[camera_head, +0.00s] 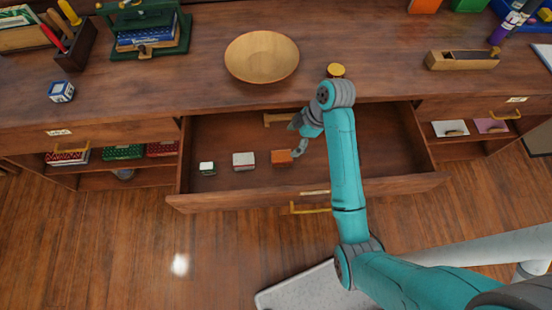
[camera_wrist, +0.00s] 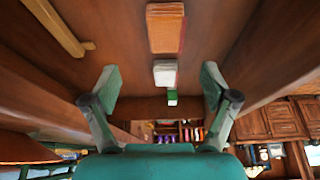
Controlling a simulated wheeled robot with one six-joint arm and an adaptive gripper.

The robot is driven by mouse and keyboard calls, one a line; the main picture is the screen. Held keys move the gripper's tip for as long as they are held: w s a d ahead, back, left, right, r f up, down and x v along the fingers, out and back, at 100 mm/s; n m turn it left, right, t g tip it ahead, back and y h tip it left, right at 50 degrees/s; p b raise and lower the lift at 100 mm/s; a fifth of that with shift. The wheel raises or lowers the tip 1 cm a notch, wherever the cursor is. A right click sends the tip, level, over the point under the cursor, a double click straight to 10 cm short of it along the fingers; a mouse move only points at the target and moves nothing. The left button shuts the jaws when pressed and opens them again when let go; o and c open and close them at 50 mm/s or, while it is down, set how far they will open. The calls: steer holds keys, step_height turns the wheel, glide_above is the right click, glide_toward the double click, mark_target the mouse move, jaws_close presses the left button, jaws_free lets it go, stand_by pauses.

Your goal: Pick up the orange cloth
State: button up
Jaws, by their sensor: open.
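The orange cloth (camera_head: 281,157) is a small folded block lying in the open drawer (camera_head: 225,135). In the wrist view the orange cloth (camera_wrist: 165,30) is at the top centre, beyond the fingertips. My gripper (camera_head: 298,140) is low in the drawer, just right of the orange cloth. In the wrist view my gripper (camera_wrist: 160,84) has its two fingers spread wide with nothing held between them. The gripper is partly hidden by my arm in the head view.
A white folded item (camera_head: 243,161) and a small green-and-white item (camera_head: 207,168) lie left of the cloth. A wooden piece (camera_head: 280,118) lies at the drawer's back. A wooden bowl (camera_head: 262,57) stands on the top above. Drawer walls enclose the gripper.

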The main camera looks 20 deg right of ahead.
mark_target(282, 156)
steer(key=x, duration=0.5)
steer(key=shift+s, duration=0.1)
steer(key=shift+s+x, duration=0.15)
steer(key=shift+x, duration=1.25)
steer(key=shift+s+x, duration=0.2)
steer(key=shift+x, duration=1.2)
steer(key=shift+d, duration=0.1)
steer(key=c, duration=1.2)
